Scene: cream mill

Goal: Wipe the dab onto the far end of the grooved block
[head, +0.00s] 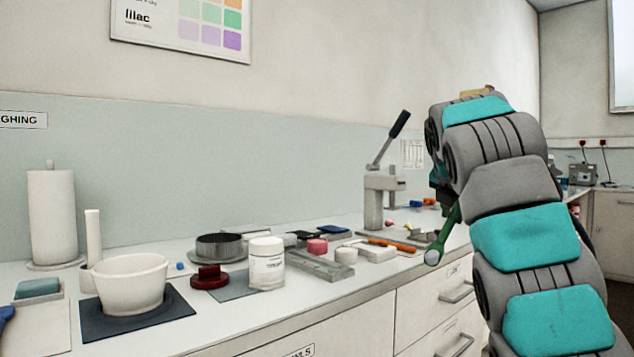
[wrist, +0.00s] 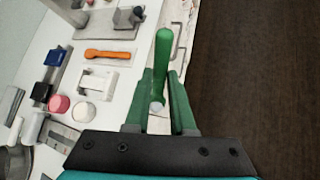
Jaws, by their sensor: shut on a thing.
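My gripper (wrist: 160,80) is shut on a green spatula-like tool (wrist: 163,52). In the head view the tool (head: 444,234) hangs tilted down from my gripper, in front of the bench's front edge. Its lower end has a pale round patch (head: 432,257), perhaps the dab. A pale spot (wrist: 156,107) also shows between the fingers in the wrist view. A long grey block (head: 320,265), which looks like the grooved block, lies on the bench near the front edge, left of and apart from the tool. Its groove is hard to make out. In the head view the fingertips are mostly hidden.
Beside the block stand a white tub (head: 267,265), a pink-red jar (head: 317,246) and a small white jar (head: 346,256). An orange tool (head: 391,243) and a lever press (head: 374,198) are farther right. A white mortar (head: 131,285) stands left. The floor (wrist: 250,75) is clear.

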